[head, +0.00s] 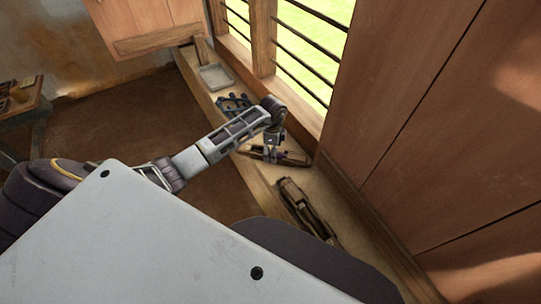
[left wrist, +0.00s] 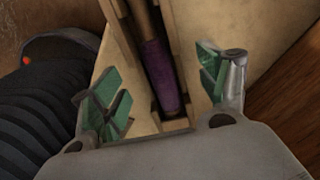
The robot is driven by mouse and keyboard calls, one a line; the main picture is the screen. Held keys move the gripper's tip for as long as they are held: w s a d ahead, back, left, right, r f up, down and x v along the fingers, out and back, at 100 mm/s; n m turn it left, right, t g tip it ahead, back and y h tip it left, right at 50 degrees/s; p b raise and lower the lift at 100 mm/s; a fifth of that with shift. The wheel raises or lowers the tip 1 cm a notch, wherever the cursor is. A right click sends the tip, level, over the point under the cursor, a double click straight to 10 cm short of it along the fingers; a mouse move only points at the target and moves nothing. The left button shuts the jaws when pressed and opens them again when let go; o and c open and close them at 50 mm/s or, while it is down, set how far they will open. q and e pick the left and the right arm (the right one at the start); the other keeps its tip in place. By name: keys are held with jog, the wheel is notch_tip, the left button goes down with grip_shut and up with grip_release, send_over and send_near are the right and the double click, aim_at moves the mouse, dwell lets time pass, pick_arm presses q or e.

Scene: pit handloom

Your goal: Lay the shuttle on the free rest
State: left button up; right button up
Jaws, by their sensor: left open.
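The shuttle (head: 282,157), a slim wooden boat shape with purple thread, lies on the window ledge under my left gripper (head: 272,143). In the left wrist view the shuttle's purple bobbin (left wrist: 160,76) sits in its wooden hollow, between the green-padded fingers of my left gripper (left wrist: 162,92). The fingers are open and stand apart on either side; no grip on the shuttle shows. A long dark wooden piece with a slot (head: 306,209) lies nearer on the ledge; I cannot tell whether it is a rest or another shuttle. My right gripper is out of view.
A dark blue slatted object (head: 233,103) and a pale square tray (head: 215,77) are farther along the ledge (head: 262,182). A barred window and a wooden panel (head: 425,110) bound its right side. A small wooden table (head: 25,103) stands at far left.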

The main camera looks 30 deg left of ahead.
pick_arm(q)
jog(key=shift+f, duration=1.25)
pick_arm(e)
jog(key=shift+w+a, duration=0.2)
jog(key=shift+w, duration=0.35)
pick_arm(q)
jog(key=c, duration=1.4)
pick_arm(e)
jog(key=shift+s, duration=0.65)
